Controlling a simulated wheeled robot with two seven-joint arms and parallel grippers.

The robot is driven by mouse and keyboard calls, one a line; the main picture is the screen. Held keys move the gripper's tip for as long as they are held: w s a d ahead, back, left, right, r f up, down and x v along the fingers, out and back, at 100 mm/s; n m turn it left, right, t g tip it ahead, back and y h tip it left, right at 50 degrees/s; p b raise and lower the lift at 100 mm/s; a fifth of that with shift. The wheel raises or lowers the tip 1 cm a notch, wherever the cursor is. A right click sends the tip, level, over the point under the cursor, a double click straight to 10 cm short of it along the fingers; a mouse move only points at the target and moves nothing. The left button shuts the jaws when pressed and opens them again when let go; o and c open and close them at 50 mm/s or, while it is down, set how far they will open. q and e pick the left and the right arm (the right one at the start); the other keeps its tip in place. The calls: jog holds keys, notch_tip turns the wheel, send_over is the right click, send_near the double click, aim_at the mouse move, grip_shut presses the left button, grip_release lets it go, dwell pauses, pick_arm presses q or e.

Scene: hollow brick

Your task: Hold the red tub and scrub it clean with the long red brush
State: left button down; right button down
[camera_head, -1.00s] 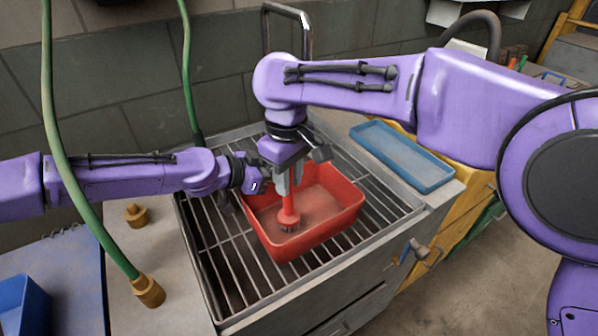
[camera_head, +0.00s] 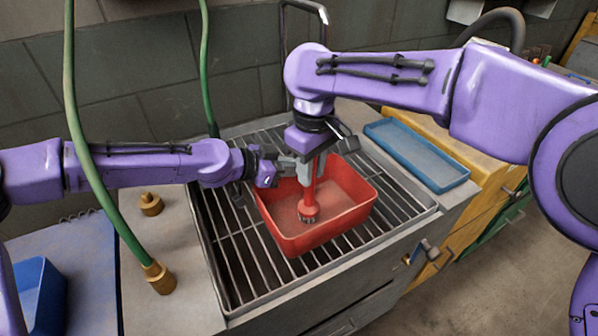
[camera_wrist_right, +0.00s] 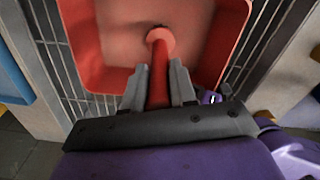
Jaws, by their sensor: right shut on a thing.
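The red tub (camera_head: 345,215) sits on the metal grate, and its pinkish inside shows in the right wrist view (camera_wrist_right: 115,35). My right gripper (camera_head: 306,172) is shut on the handle of the long red brush (camera_head: 309,205). The brush stands nearly upright with its head down in the tub, at or close to the floor. In the right wrist view the handle (camera_wrist_right: 159,75) runs between the two grey fingers. My left gripper (camera_head: 268,168) is at the tub's left back rim; its fingers are largely hidden, so I cannot tell if it grips the rim.
The grate (camera_head: 235,245) lies over a sink. A blue tray (camera_head: 415,155) lies on the right counter. A green hose (camera_head: 85,165) hangs in front of my left arm. Brass fittings (camera_head: 152,204) and a blue bin (camera_head: 38,295) are at left.

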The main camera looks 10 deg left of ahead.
jog(key=shift+w+d, duration=1.35)
jog(key=shift+d, duration=0.6)
jog(key=shift+s+a, duration=3.05)
jog(key=shift+a, duration=1.1)
jog(key=shift+w+d, duration=3.05)
jog(key=shift+d, duration=1.2)
notch_tip(320, 180, up, 8)
pick_arm(q)
jog(key=c, duration=1.1)
grip_release()
jog(key=shift+c, duration=0.2)
jog(key=shift+a, duration=0.1)
jog(key=v, duration=1.2)
